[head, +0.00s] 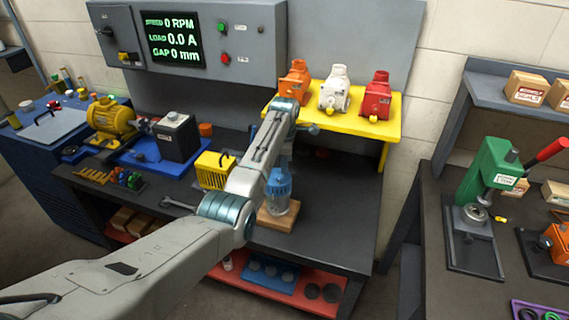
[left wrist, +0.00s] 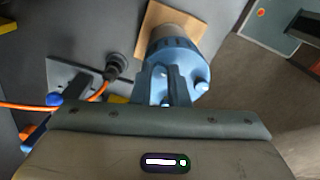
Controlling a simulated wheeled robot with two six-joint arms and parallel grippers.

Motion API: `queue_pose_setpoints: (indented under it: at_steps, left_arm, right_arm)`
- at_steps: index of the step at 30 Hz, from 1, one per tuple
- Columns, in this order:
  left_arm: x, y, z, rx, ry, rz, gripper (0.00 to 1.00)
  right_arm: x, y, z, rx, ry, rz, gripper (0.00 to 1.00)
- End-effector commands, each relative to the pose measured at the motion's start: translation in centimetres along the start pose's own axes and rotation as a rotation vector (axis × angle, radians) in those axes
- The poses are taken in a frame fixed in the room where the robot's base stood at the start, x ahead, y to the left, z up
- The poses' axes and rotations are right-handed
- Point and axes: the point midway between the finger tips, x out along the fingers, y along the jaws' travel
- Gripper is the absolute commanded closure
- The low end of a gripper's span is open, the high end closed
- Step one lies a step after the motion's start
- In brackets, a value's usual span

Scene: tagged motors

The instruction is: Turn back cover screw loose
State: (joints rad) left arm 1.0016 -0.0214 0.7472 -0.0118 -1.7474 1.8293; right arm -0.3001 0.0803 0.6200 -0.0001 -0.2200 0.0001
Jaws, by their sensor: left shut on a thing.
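A motor with a blue ribbed back cover (head: 279,184) stands upright on a wooden block (head: 276,218) on the dark bench. The cover also shows in the left wrist view (left wrist: 186,58), with small light-blue screw heads (left wrist: 203,87) around its rim. My left gripper (left wrist: 170,86) is over the cover from above, its fingers close together and shut on a back cover screw. The fingers hide most of that screw. In the head view my left arm covers part of the gripper. My right gripper is not in view.
A yellow shelf (head: 385,128) with orange, white and red motors stands behind. A yellow cage-like box (head: 214,170) is left of my arm. A black plug with an orange cable (left wrist: 98,90) lies near the motor. Bare bench (head: 335,215) lies to its right.

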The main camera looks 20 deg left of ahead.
Motion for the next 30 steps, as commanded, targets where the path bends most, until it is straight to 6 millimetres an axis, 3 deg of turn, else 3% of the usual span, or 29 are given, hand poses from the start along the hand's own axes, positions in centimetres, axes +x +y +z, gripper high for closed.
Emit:
queue_pose_setpoints:
  at_steps: [15,30]
  left_arm:
    - [0.66,-0.33,0.00,-0.357,0.004,-0.012,1.00]
    - [0.75,-0.38,0.00,-0.436,0.005,-0.013,1.00]
  right_arm:
    - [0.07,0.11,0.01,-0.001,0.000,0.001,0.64]
    - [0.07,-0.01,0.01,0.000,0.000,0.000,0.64]
